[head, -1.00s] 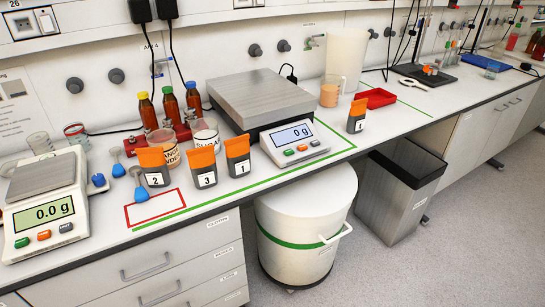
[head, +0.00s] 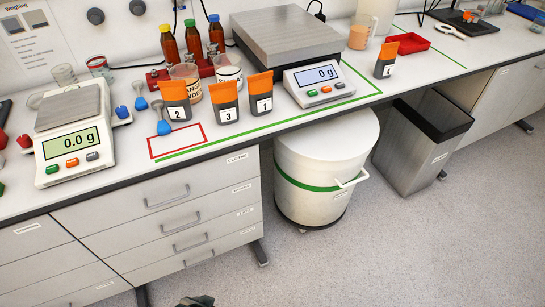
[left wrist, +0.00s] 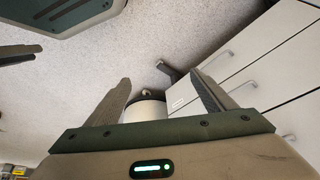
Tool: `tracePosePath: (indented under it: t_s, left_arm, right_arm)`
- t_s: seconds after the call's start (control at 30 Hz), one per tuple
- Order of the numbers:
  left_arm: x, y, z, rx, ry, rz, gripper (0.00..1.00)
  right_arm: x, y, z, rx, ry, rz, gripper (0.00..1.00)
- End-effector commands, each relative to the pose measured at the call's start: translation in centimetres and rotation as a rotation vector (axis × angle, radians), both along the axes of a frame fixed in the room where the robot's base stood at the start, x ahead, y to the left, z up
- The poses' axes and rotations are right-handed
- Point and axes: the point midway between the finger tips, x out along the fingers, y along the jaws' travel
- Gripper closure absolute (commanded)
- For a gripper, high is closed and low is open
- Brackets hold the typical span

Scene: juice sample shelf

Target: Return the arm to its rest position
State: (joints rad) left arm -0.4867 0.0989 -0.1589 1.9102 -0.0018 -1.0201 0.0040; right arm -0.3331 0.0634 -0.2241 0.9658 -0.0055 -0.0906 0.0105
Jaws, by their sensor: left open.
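My left gripper shows in the left wrist view (left wrist: 160,100). Its two fingers are spread apart with nothing between them. The bench drawers and the white drum lie beyond the fingers. In the head view only a small dark piece, probably part of my own arm, shows at the bottom edge. My right gripper is not in view.
The bench (head: 110,193) carries a small scale (head: 75,150), a large scale (head: 290,45), pouches numbered 1 (head: 260,102), 2 (head: 178,113) and 3 (head: 225,115), and a red tray (head: 408,43). A white drum (head: 325,155) and grey bin (head: 420,140) stand below. The floor in front is clear.

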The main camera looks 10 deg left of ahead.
Motion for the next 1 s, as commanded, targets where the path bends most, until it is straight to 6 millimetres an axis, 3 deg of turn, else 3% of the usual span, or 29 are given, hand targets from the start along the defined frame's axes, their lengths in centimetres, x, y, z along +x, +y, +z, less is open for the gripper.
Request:
tracePosePath:
  t_s: [0.03,0.2,0.5,0.7,1.0]
  left_arm:
    - [-0.1,-0.2,-2.2,-0.004,-0.001,-0.002,0.24]
    - [-0.5,-1.0,-8.4,-0.018,-0.033,-0.013,0.24]
    - [-3.6,-1.7,-17.4,-0.041,-0.091,-0.032,0.24]
    - [-5.9,-1.8,-20.6,-0.053,-0.12,-0.041,0.24]
    - [-6.8,-1.8,-21.5,-0.058,-0.135,-0.044,0.24]
  right_arm:
    - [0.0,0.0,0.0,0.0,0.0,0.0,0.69]
    - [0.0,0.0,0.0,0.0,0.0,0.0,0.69]
    - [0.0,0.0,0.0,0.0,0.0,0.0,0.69]
    - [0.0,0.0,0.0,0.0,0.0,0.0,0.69]
    - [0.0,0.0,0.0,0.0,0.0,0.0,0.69]
